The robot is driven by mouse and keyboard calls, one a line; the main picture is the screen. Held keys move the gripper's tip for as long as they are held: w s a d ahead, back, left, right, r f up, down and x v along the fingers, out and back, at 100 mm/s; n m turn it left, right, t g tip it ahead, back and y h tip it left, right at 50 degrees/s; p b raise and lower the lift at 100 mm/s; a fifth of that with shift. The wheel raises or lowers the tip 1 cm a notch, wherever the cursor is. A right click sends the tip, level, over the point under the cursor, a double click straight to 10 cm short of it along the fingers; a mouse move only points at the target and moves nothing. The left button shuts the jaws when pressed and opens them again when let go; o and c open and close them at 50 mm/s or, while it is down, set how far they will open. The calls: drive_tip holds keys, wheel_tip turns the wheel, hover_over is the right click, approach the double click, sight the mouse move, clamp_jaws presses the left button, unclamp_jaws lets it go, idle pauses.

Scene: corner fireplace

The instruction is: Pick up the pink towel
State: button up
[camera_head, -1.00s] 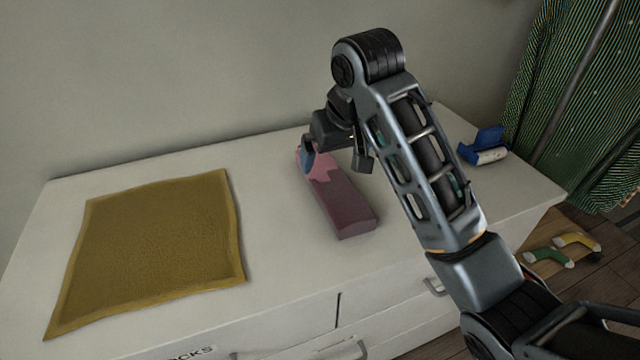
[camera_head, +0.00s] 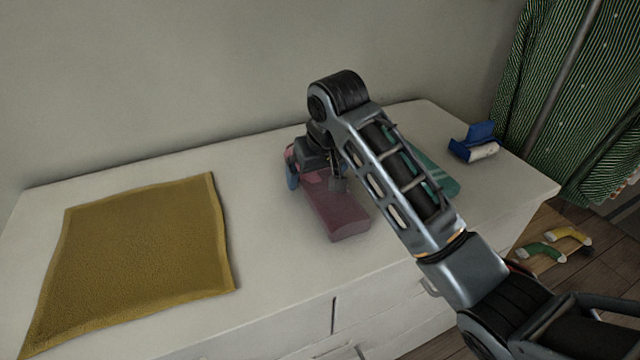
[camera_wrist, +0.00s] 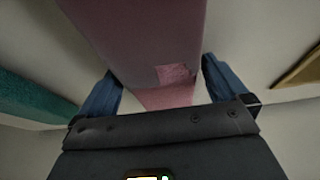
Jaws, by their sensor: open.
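The pink towel (camera_head: 340,215) is a long folded block on the white dresser top. Its far end is partly hidden by my gripper (camera_head: 315,183), which is low over it. In the wrist view the pink towel (camera_wrist: 140,38) runs between the two blue fingers of my gripper (camera_wrist: 160,82), one on each side. The jaws are open, and I cannot tell whether either finger touches the towel.
A mustard towel (camera_head: 140,250) lies flat on the dresser (camera_head: 270,285) at the left. A teal folded cloth (camera_head: 440,180) lies behind my arm. A blue object with a white roll (camera_head: 478,143) is at the far right. Socks (camera_head: 541,251) lie below, right.

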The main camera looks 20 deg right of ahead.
drive_tip(key=c, duration=0.9)
drive_tip(key=shift+r, duration=0.15)
drive_tip(key=shift+c, duration=0.2)
